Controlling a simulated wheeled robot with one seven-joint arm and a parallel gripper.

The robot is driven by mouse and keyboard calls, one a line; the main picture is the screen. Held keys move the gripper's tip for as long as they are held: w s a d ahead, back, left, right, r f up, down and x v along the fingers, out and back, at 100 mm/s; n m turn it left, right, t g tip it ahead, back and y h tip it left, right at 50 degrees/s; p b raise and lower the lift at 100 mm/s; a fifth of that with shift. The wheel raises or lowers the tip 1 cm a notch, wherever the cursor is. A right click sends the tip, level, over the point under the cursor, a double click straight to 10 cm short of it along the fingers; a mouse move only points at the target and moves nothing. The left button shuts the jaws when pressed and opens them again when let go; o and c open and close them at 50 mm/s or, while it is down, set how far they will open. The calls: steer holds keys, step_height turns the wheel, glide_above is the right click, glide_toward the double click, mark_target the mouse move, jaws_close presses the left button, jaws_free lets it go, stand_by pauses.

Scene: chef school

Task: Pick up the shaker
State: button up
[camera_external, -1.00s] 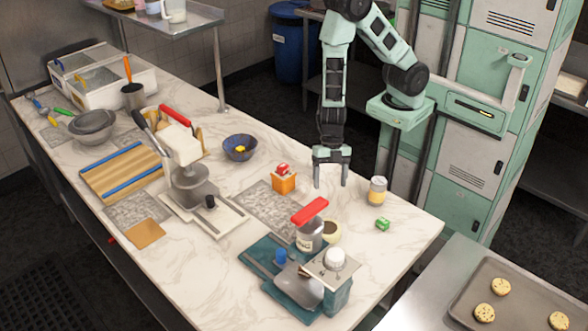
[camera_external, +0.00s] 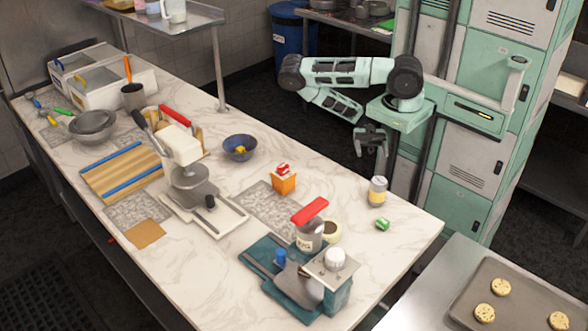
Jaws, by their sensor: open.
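A small upright cylinder with a grey top and a yellowish band, which looks like the shaker (camera_external: 377,191), stands on the marble counter (camera_external: 330,190) near its right edge. My gripper (camera_external: 371,153) is open and empty. It points down and appears just above and slightly left of the shaker in the picture, not touching it. How far it is from the shaker in depth is hard to tell.
A green block (camera_external: 383,224) lies just in front of the shaker. An orange box (camera_external: 284,181) with a red top and a blue bowl (camera_external: 240,147) stand to the left. A red-handled container (camera_external: 310,230) and a teal scale-like device (camera_external: 300,280) are nearer the front.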

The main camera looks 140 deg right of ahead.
mark_target(378, 177)
steer(key=p+x, duration=0.3)
steer(key=x, duration=0.8)
steer(key=shift+w+a+r+p, duration=0.15)
steer(key=shift+a+r+p, duration=0.05)
steer(key=shift+p, duration=0.2)
steer(key=p+x, duration=0.3)
steer(key=x, duration=0.2)
steer(key=shift+w+a+f, duration=0.25)
steer(key=shift+w, duration=0.05)
steer(key=shift+c, duration=0.3)
steer(key=c, duration=1)
steer(key=shift+c, duration=0.6)
steer(key=shift+r, duration=0.15)
